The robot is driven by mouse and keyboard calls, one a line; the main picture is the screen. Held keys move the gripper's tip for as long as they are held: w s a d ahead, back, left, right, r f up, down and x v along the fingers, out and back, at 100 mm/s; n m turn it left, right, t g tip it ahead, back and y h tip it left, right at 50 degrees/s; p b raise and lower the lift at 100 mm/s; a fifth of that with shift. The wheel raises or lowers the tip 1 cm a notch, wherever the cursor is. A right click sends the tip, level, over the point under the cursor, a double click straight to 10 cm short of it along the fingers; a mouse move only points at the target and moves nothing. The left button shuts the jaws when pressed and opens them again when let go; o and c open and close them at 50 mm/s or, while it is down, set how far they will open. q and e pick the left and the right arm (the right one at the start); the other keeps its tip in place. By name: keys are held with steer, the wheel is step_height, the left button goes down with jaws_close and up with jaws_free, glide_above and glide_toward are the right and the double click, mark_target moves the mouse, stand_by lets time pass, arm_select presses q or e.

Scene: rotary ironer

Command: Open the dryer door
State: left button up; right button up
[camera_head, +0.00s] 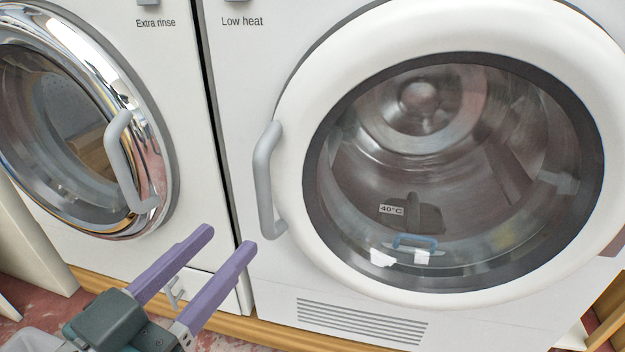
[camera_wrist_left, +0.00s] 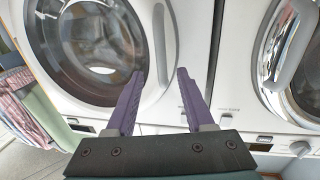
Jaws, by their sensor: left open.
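The dryer door (camera_head: 455,170) is round, with a wide white ring and a dark-rimmed window, and looks shut. It also shows in the left wrist view (camera_wrist_left: 95,45). Its grey vertical bar handle (camera_head: 266,180) sits on the ring's left side. My left gripper (camera_head: 228,240) has two purple fingers, is open and has nothing between them. Its fingertips are below and to the left of the handle's lower end, apart from it. In the left wrist view the fingers (camera_wrist_left: 160,74) point towards the handle side of the door. My right gripper is out of view.
A washer with a chrome-ringed door (camera_head: 160,150) and its own grey handle (camera_head: 122,160) stands close on the left, a narrow dark gap between. A vent grille (camera_head: 362,322) is low on the dryer. Striped cloth (camera_wrist_left: 20,100) hangs at the left wrist view's left edge.

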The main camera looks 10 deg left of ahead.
mark_target(260, 203)
arm_select(q)
steer(key=b+x, duration=0.3)
steer(key=x, duration=0.5)
steer(key=shift+w+f+b, duration=0.1)
steer(key=shift+w+b, duration=0.1)
steer(key=shift+b, duration=0.1)
steer(key=shift+w+d, duration=0.1)
steer(key=shift+w, duration=0.55)
jaws_close()
stand_by(0.4)
